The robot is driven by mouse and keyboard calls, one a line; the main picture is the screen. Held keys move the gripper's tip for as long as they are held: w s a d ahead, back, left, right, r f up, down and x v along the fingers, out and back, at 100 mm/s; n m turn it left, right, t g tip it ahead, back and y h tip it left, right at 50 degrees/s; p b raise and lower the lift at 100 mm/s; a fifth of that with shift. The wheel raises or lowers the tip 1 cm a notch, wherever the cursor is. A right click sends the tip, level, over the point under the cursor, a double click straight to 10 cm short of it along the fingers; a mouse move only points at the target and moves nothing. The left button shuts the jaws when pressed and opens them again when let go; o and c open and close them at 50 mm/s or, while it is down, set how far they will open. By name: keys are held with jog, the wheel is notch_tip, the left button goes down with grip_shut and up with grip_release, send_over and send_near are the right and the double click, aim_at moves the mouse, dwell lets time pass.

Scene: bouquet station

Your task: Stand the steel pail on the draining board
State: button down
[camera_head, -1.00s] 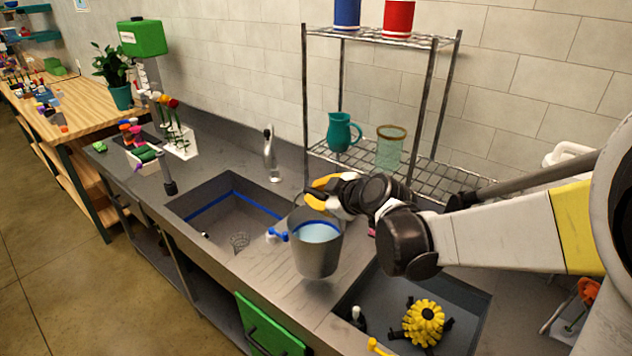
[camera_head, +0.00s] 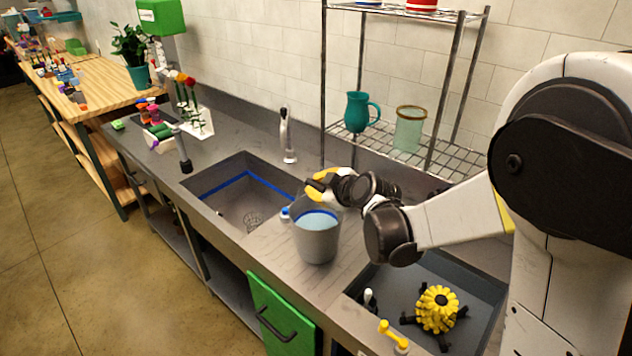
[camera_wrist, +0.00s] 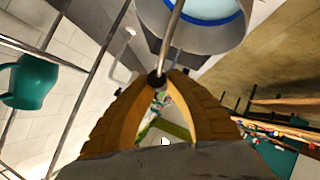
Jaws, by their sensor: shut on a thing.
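The steel pail (camera_head: 317,240) is grey, with a blue line inside its rim and pale blue water in it. It is upright over the draining board (camera_head: 275,246), between the two basins; I cannot tell whether its base touches the board. My gripper (camera_head: 318,184) is at the pail's upper back edge, its yellow fingers shut on the handle. In the wrist view, the yellow fingers of my gripper (camera_wrist: 158,85) close around the thin metal handle, and the pail (camera_wrist: 200,32) shows at the top. The pail's far side is hidden.
The left basin (camera_head: 237,204) is empty, with a tap (camera_head: 287,137) behind it. The right basin (camera_head: 470,280) holds a yellow brush-like thing (camera_head: 438,308). A wire rack (camera_head: 410,155) with a teal jug (camera_head: 360,112) and a glass (camera_head: 409,128) stands behind. A green door (camera_head: 281,310) is below the front edge.

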jog(key=c, duration=1.5)
grip_release()
jog(key=s+d+r+m+g+h, duration=0.1)
jog(key=s+d+m, duration=0.3)
jog(key=s, duration=0.6)
jog(key=s+d+r+m+g+h+p, duration=0.1)
jog(key=s+d+r+m+h, duration=0.1)
jog(key=s, duration=0.9)
jog(key=s+d+r+m+g+h+p, duration=0.1)
jog(key=s+d+r+m+g+h, duration=0.1)
jog(key=s+d+m, duration=0.5)
jog(key=shift+s+d+r, duration=0.2)
jog(key=shift+s+r, duration=0.05)
jog(key=shift+s, duration=0.4)
jog(key=shift+s+d+r, duration=0.15)
jog(key=shift+s+r, duration=0.1)
jog(key=shift+s, duration=0.45)
jog(key=shift+s+d+r, duration=0.2)
jog(key=shift+s+r, duration=0.05)
jog(key=shift+s, duration=0.4)
notch_tip(320, 180, down, 8)
jog(key=b, duration=0.7)
jog(key=shift+f+b, duration=0.2)
jog(key=shift+b, duration=0.2)
